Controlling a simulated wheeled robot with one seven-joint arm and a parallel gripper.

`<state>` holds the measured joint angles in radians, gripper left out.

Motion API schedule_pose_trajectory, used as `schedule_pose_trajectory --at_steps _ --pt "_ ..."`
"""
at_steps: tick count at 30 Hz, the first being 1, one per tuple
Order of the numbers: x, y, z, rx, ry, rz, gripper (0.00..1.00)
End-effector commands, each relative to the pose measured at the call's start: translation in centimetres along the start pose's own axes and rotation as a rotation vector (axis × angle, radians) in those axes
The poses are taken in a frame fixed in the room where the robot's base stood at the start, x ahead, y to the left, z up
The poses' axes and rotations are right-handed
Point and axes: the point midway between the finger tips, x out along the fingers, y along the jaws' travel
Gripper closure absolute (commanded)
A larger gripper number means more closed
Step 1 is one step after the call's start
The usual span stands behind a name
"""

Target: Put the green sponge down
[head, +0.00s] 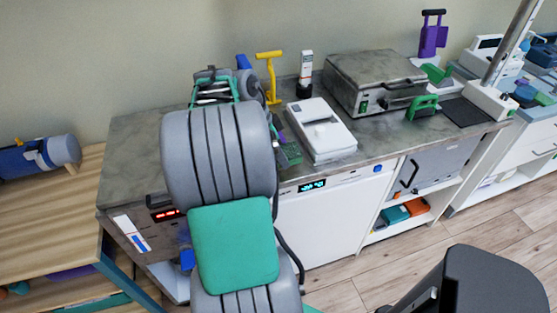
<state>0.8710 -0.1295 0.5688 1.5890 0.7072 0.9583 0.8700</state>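My grey ribbed arm with its teal panel rises through the middle of the head view and covers part of the worktop. No other clear sponge shows.
The grey worktop (133,150) carries a white device (321,130), a metal box (374,82) with green handles, and a yellow T-shaped tool (270,75). A wooden table (45,225) stands left. Small bare patches show between the devices.

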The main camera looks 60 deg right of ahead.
Motion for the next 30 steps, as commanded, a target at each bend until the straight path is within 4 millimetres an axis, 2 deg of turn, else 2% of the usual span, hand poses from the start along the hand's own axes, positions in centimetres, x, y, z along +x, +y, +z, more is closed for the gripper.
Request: schedule_pose_trajectory --at_steps 6,10,20,21,28,30 --pt "2.3 -1.4 0.4 -0.001 0.0 0.003 0.75" --pt "4.3 -1.4 1.2 -0.001 0.0 0.001 0.75" --pt "5.0 -1.4 1.6 -0.001 0.0 -0.001 0.75" --pt "5.0 -1.4 1.6 -0.001 0.0 -0.002 0.42" --pt "4.8 -1.4 1.5 -0.001 0.0 -0.001 0.23" --pt "4.8 -1.4 1.5 -0.001 0.0 -0.001 0.21"
